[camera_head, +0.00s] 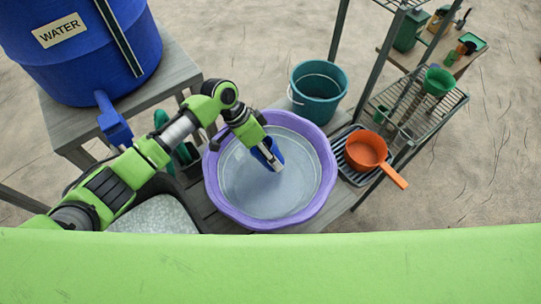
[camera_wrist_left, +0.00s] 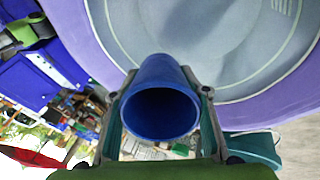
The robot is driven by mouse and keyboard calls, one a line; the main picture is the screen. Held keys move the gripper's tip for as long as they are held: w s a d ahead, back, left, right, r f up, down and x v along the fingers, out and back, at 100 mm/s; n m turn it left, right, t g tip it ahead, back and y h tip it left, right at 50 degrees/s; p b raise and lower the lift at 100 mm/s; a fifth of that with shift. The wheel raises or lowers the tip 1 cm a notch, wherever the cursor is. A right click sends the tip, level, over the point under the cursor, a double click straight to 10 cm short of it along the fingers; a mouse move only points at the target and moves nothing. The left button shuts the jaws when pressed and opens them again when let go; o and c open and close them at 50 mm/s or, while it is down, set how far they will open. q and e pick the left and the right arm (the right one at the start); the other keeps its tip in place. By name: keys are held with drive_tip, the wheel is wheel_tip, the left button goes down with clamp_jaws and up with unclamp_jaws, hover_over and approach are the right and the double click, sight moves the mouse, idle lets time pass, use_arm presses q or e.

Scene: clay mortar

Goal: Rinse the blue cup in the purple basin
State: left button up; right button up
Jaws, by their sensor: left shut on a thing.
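The basin holds greyish water (camera_head: 270,190). In the left wrist view, the cup (camera_wrist_left: 160,100) sits between the two fingers of the left gripper (camera_wrist_left: 160,112), its open mouth facing the camera. The purple rim (camera_wrist_left: 100,45) and the water (camera_wrist_left: 200,35) lie beyond it. I cannot tell whether the cup touches the water. My right gripper is not in view.
A blue water barrel (camera_head: 85,50) with a tap (camera_head: 113,120) stands at the upper left. A teal bucket (camera_head: 318,88) is behind the basin. An orange dipper (camera_head: 367,152) lies on a rack at the right. A metal shelf (camera_head: 430,110) with a green funnel (camera_head: 438,80) stands further right.

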sight(276, 154)
use_arm(q)
wheel_tip(276, 154, up, 6)
drive_tip(key=p, duration=0.4)
drive_tip(key=shift+p, duration=0.4)
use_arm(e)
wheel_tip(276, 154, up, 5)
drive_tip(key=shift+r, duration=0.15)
use_arm(q)
drive_tip(key=shift+f, duration=0.1)
